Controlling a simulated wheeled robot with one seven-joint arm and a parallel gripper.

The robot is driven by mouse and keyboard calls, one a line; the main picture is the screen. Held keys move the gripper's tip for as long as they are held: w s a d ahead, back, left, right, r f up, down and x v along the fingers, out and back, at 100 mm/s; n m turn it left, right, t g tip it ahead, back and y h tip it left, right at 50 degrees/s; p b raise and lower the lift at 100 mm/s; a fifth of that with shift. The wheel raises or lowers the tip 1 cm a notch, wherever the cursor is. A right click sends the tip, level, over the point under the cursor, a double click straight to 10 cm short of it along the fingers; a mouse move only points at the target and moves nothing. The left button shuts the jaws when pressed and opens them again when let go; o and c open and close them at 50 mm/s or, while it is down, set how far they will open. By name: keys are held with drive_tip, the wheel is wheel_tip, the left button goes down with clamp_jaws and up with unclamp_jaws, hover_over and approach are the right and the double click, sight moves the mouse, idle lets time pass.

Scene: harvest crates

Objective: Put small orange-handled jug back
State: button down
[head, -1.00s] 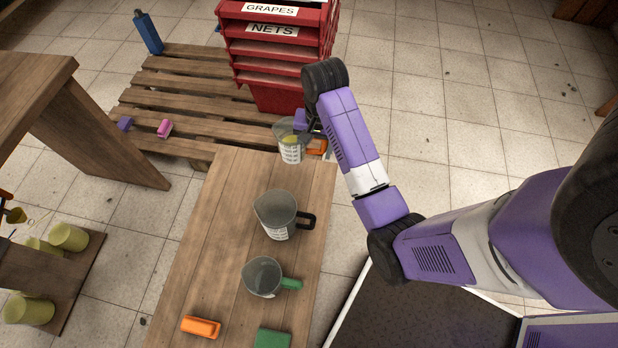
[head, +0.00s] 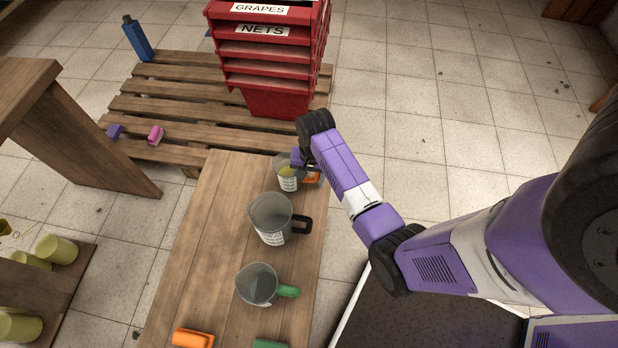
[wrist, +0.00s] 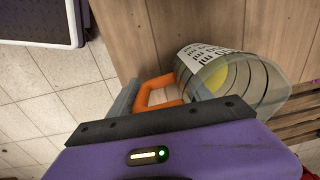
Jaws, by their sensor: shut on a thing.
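The small clear jug (head: 288,181) with a white label and an orange handle is at the far right end of the wooden table (head: 205,235). Something yellow shows inside it. My gripper (head: 309,170) is at its handle side, shut on the jug. In the wrist view the jug (wrist: 203,62) lies beyond my gripper (wrist: 160,108), its orange handle at the jaws. I cannot tell whether its base touches the table.
A larger jug with a black handle (head: 270,213) and a jug with a green handle (head: 257,286) stand nearer on the table. An orange block (head: 193,338) lies at the near end. A red crate stack (head: 265,60) stands on the pallet (head: 175,105) behind.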

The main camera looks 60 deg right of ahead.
drive_tip(key=shift+f, duration=0.15)
drive_tip(key=shift+c, duration=2.2)
unclamp_jaws()
drive_tip(key=r+p, duration=0.1)
drive_tip(key=r, duration=0.3)
drive_tip(key=r+p, duration=0.1)
drive_tip(key=r, duration=0.3)
drive_tip(key=r+p, duration=0.1)
drive_tip(key=r, duration=0.3)
drive_tip(key=shift+s+d+r, duration=0.15)
drive_tip(key=shift+s, duration=0.15)
